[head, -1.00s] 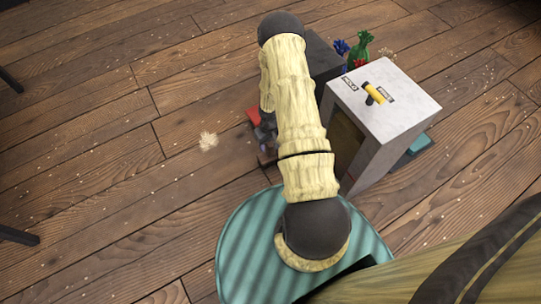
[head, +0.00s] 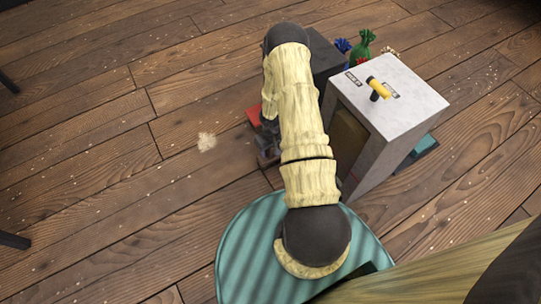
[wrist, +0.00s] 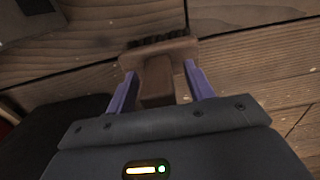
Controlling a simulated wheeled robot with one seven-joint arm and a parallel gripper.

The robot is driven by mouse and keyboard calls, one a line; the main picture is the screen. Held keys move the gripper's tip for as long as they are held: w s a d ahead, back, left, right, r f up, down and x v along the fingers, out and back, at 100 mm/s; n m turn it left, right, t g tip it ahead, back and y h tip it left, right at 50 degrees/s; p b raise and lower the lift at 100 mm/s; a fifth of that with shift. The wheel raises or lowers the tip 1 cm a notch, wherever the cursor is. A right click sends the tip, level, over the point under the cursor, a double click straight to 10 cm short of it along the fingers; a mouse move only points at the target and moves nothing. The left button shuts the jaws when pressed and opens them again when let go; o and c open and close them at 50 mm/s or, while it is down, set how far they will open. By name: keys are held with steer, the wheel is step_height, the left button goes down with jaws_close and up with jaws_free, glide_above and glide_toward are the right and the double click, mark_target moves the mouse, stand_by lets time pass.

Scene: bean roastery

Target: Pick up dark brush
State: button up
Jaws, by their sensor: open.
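The dark brush (wrist: 158,74) shows in the wrist view, with a brown wooden handle and head and dark bristles along its far edge. Its handle lies between the two purple fingers of my gripper (wrist: 158,88). The fingers are open, one on each side of the handle, with a gap to it on both sides. In the head view my arm hides most of the brush and the gripper.
A pale box-shaped machine (head: 398,105) with a yellow-handled lever stands right of my arm. A pale pile (head: 207,142) lies on the wooden floor at left, where the floor is mostly free.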

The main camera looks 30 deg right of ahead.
stand_by(0.3)
jaws_close()
steer(key=shift+r, duration=0.15)
step_height(320, 180, up, 10)
steer(key=p, duration=0.6)
